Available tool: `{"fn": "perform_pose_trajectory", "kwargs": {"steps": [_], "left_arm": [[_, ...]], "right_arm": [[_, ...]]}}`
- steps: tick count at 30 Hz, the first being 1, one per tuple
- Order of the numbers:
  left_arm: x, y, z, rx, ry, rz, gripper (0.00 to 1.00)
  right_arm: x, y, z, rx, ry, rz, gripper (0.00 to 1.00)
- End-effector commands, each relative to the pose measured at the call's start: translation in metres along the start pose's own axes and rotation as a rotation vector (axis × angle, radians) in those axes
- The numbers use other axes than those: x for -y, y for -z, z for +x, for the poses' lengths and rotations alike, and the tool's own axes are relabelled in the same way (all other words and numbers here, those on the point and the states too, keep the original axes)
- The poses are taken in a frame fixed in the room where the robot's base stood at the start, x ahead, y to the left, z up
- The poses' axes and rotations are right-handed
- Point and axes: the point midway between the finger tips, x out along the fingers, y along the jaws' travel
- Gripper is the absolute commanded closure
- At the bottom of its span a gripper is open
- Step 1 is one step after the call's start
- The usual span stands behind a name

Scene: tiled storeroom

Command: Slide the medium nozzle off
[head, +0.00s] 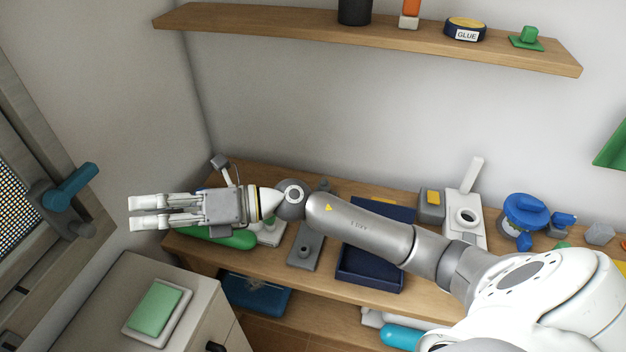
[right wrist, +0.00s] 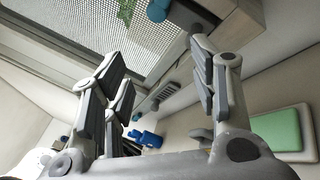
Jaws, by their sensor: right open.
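I cannot make out a medium nozzle for certain in either view. My right gripper (head: 133,213) reaches across from the right in the head view, pointing left, past the left end of the wooden workbench (head: 330,292). Its fingers are apart with nothing between them. In the right wrist view the open fingers (right wrist: 160,80) frame the window side, and they touch nothing. A grey plate with a round raised fitting (head: 305,249) lies on the bench below my forearm. My gripper and arm hide part of the bench. My left gripper is not in view.
A green elongated object (head: 230,240) lies under my right gripper. A dark blue tray (head: 368,272) is partly behind my forearm. A cabinet (head: 200,297) with a green pad (head: 155,307) stands front left. A window handle (head: 72,186) juts out left. A shelf (head: 300,26) hangs above.

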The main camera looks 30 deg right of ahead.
Motion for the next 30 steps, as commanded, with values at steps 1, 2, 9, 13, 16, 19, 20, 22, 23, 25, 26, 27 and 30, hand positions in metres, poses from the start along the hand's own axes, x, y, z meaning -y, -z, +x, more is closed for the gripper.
{"fn": "perform_pose_trajectory", "kwargs": {"steps": [1,2,9,13,16,19,20,22,23,25,26,27,30], "left_arm": [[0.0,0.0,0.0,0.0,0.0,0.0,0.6],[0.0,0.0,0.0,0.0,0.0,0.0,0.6],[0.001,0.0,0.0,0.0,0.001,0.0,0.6],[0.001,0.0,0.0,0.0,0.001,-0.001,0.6],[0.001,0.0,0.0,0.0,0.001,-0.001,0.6],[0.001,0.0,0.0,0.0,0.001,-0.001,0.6],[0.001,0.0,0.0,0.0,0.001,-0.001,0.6],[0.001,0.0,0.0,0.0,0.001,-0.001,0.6],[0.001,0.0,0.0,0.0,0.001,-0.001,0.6],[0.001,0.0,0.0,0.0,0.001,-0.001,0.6],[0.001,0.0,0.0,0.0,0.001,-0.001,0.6],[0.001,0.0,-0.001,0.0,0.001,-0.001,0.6],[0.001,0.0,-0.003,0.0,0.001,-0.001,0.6]], "right_arm": [[0.011,0.009,-0.003,-0.107,0.033,-0.088,0.46],[0.018,0.015,-0.005,-0.173,0.052,-0.136,0.46],[0.096,0.038,-0.072,-0.696,0.289,-0.432,0.46],[0.136,0.023,-0.138,-0.969,0.469,-0.517,0.46],[0.155,0.002,-0.194,-1.152,0.614,-0.538,0.46],[0.162,-0.019,-0.242,-1.292,0.739,-0.527,0.46],[0.163,-0.025,-0.254,-1.326,0.77,-0.519,0.46],[0.163,-0.035,-0.276,-1.384,0.826,-0.503,0.46],[0.162,-0.038,-0.283,-1.401,0.843,-0.496,0.46],[0.162,-0.043,-0.294,-1.43,0.872,-0.484,0.46],[0.162,-0.043,-0.297,-1.438,0.879,-0.48,0.46],[0.163,-0.043,-0.299,-1.444,0.883,-0.476,0.46],[0.169,-0.037,-0.3,-1.448,0.884,-0.475,0.46]]}}
